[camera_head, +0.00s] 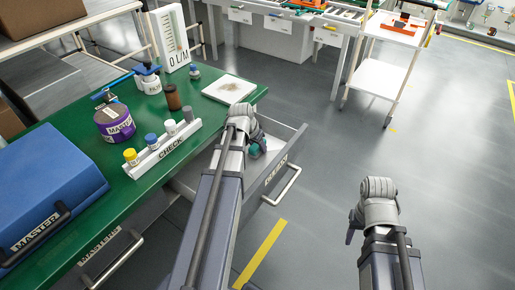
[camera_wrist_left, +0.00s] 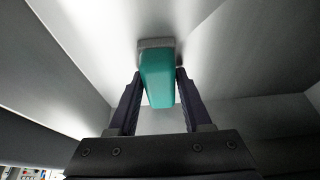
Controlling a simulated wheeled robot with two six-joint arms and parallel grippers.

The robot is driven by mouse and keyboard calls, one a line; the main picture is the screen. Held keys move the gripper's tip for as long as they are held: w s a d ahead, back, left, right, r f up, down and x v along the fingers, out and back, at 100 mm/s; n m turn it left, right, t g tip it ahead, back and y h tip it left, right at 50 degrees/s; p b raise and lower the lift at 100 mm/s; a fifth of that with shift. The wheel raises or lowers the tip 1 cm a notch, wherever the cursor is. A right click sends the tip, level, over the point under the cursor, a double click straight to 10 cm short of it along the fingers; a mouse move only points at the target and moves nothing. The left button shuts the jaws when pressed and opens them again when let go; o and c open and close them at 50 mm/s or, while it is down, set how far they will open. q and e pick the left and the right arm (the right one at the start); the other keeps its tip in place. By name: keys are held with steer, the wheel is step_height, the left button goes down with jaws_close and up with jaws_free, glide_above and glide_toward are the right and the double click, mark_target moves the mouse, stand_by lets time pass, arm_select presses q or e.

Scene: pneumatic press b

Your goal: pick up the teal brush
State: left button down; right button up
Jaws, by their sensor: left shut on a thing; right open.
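The teal brush (camera_wrist_left: 158,80) is between the two fingers of my left gripper (camera_wrist_left: 155,95) in the left wrist view. The fingers are shut on its teal part, and a grey part shows at its far end. In the head view a bit of the teal brush (camera_head: 255,149) shows beside my left gripper (camera_head: 258,138), over the open drawer (camera_head: 283,152) under the green table. Whether the brush touches the drawer floor I cannot tell. My right gripper (camera_head: 354,222) is over open floor at the right, mostly hidden by its wrist.
The green table (camera_head: 160,183) holds a blue case (camera_head: 45,190), a purple container (camera_head: 114,123), a white rack (camera_head: 163,152) marked CHECK with small bottles, a brown jar (camera_head: 172,97) and a white pad (camera_head: 235,88). The drawer handle (camera_head: 284,187) sticks out. Floor at the right is clear.

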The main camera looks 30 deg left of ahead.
arm_select(q)
steer(key=shift+r, duration=0.15)
step_height(320, 180, up, 10)
steer(key=p, duration=1)
steer(key=c, duration=0.8)
jaws_free()
steer(key=shift+c, duration=0.2)
jaws_close()
